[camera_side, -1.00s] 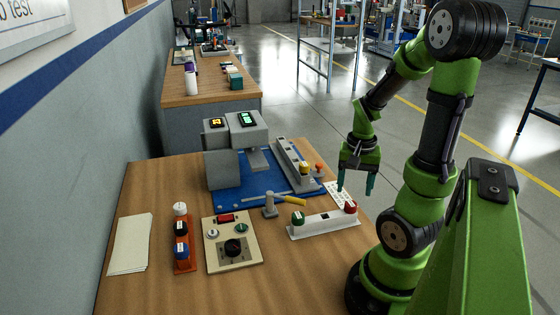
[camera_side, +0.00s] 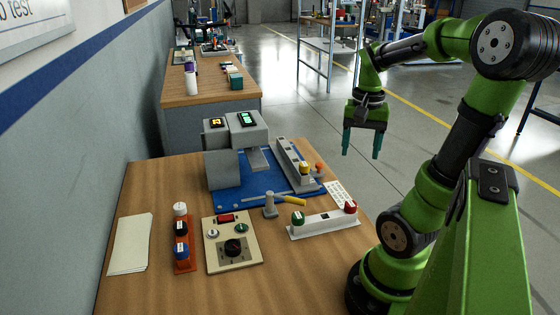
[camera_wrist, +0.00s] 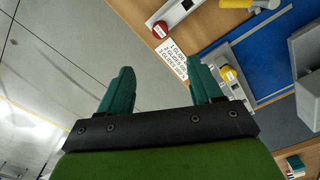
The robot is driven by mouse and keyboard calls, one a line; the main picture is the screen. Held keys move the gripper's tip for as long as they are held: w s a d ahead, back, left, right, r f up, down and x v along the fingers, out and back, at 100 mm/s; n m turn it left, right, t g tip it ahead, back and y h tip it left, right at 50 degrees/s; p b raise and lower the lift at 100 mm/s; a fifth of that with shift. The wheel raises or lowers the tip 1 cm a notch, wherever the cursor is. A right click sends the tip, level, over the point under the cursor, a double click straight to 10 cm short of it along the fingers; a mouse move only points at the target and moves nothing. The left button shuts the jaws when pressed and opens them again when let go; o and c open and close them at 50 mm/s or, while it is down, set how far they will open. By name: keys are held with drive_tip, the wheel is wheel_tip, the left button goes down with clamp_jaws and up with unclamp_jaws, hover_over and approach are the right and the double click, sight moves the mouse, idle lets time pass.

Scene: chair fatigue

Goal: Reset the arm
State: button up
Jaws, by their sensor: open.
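My green arm is raised, with my gripper (camera_side: 361,143) hanging above the floor beyond the right edge of the table (camera_side: 305,266). Its two teal fingers point down, are spread apart and hold nothing. In the wrist view my gripper (camera_wrist: 158,82) also shows open, with a clear gap between the fingers. The white printed card (camera_wrist: 172,58) lies on the table edge near the right finger in that view. No part of my gripper touches anything in view.
A grey test machine stands on a blue plate (camera_side: 235,195). A white bar with green and red knobs (camera_side: 324,223), a cream control box (camera_side: 233,250), an orange rack (camera_side: 183,255) and papers (camera_side: 131,243) lie on the table. Free room surrounds my gripper.

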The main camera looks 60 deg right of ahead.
drive_tip(key=w+a+r+n+t, duration=0.2)
drive_tip(key=w+a+n+t, duration=0.35)
drive_tip(key=w+a, duration=0.5)
drive_tip(key=s+a+r+n+t+y, duration=0.1)
drive_tip(key=a+n, duration=0.4)
drive_tip(key=a, duration=0.8)
drive_tip(key=shift+s+r+t+y, duration=0.25)
drive_tip(key=shift+r+t+y, duration=0.1)
drive_tip(key=shift+r+y, duration=0.15)
drive_tip(key=shift+n, duration=0.25)
